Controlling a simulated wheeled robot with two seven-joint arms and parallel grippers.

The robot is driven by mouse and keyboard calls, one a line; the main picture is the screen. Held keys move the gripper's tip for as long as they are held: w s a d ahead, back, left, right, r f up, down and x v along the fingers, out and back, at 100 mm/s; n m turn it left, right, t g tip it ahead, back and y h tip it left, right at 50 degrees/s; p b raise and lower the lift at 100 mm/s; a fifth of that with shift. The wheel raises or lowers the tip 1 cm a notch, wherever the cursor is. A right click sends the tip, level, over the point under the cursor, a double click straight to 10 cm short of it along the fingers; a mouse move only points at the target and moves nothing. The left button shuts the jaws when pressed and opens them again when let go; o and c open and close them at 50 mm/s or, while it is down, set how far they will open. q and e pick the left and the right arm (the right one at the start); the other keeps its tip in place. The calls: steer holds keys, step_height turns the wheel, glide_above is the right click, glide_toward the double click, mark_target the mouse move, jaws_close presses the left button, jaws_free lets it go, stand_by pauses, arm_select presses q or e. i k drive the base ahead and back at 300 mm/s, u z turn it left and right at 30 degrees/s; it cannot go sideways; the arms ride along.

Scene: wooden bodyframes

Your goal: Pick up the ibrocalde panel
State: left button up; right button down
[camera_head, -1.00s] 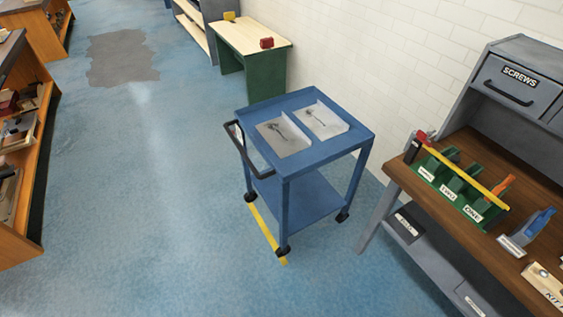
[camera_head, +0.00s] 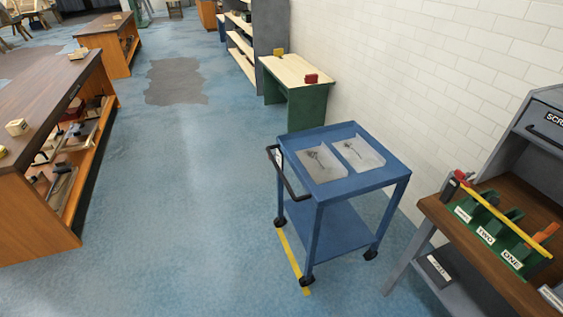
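A blue cart (camera_head: 318,198) stands right of centre. Two pale, flat, grey-white pieces with dark marks lie side by side on its top, a left one (camera_head: 318,178) and a right one (camera_head: 368,152). I cannot tell whether either is the ibrocalde panel; no readable label shows it. Neither of my grippers is in view.
A brown workbench (camera_head: 468,238) with a green holder (camera_head: 490,233) stands at the right. A green table (camera_head: 290,98) is behind the cart, against the white wall. A cluttered wooden workbench (camera_head: 40,215) is at the left. The blue floor between is clear.

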mark_target(323, 167)
steer(key=u, duration=0.55)
steer(key=i, duration=5.45)
steer(key=z, duration=3.1)
steer(key=i, duration=3)
